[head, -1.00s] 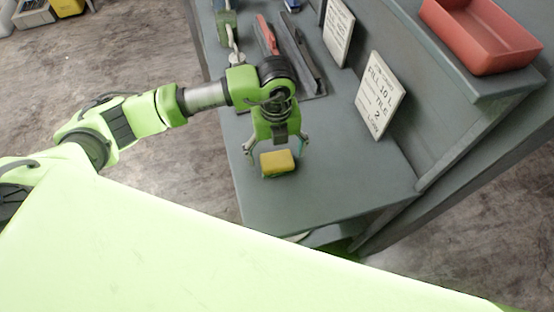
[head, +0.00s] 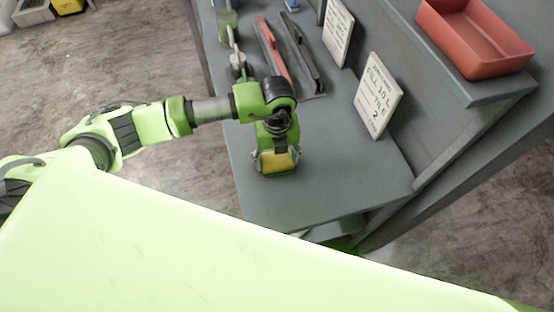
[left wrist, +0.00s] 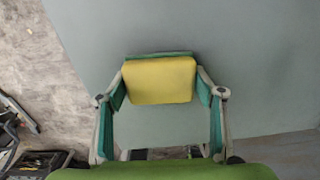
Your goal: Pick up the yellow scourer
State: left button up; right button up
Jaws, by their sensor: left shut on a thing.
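The yellow scourer (head: 281,162) is a small yellow block with a green layer, on or just above the grey bench near its front end. My left gripper (head: 277,160) is over it from above, with its fingers on both sides of it. In the left wrist view the scourer (left wrist: 160,80) sits between the two fingertips of my left gripper (left wrist: 161,85), which are shut on its left and right ends. The gripper hides part of the scourer in the head view. Whether it touches the bench is hard to tell. My right gripper is out of view.
The grey bench (head: 340,165) is clear around the gripper. Behind lie red and dark long tools (head: 285,55) and a green container (head: 228,25). Two printed signs (head: 379,95) lean along the right, below a shelf with a red tray (head: 475,40).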

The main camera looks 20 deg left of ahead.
aim_at(275, 159)
pick_arm(q)
jog(key=shift+w+r+b, duration=0.1)
jog(key=shift+r+b, duration=0.35)
jog(key=shift+r, duration=0.05)
jog(key=r, duration=0.1)
jog(key=r+b, duration=0.1)
jog(key=shift+a+r, duration=0.25)
jog(key=shift+r, duration=0.05)
jog(key=s+a+r+b, duration=0.4)
jog(key=s+a+r, duration=0.4)
jog(key=a, duration=0.3)
jog(key=shift+r+b, duration=0.3)
jog(key=shift+r, duration=0.45)
jog(key=shift+o, duration=0.6)
jog(key=shift+s+f, duration=0.1)
